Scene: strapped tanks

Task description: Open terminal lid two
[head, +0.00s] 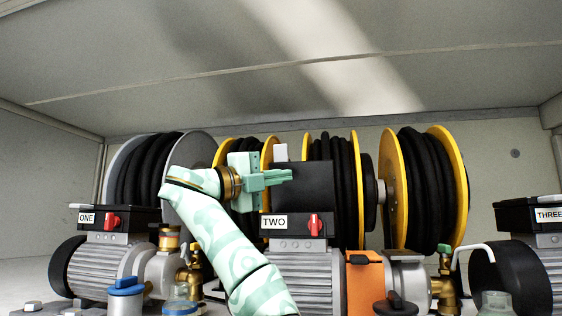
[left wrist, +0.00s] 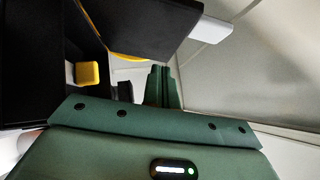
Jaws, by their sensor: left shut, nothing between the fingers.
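Terminal box TWO (head: 294,227), black with a white label and a red switch, sits on the middle grey motor. Its black lid (head: 312,186) stands raised, roughly upright, above the box, with a pale tab (head: 281,152) at its upper left. My left gripper (head: 288,176) is shut and empty, its fingertips overlapping the lid's left part; I cannot tell whether they touch. In the left wrist view the shut fingers (left wrist: 163,88) point ahead, below the dark lid (left wrist: 140,25) with its pale tab (left wrist: 211,27). My right gripper is out of view.
Box ONE (head: 120,216) at left and box THREE (head: 538,216) at right have their lids down. Yellow-rimmed hose reels (head: 455,185) stand close behind. Brass valves (head: 444,288) and blue caps (head: 126,286) crowd the front. A grey ceiling hangs above, with free room beneath it.

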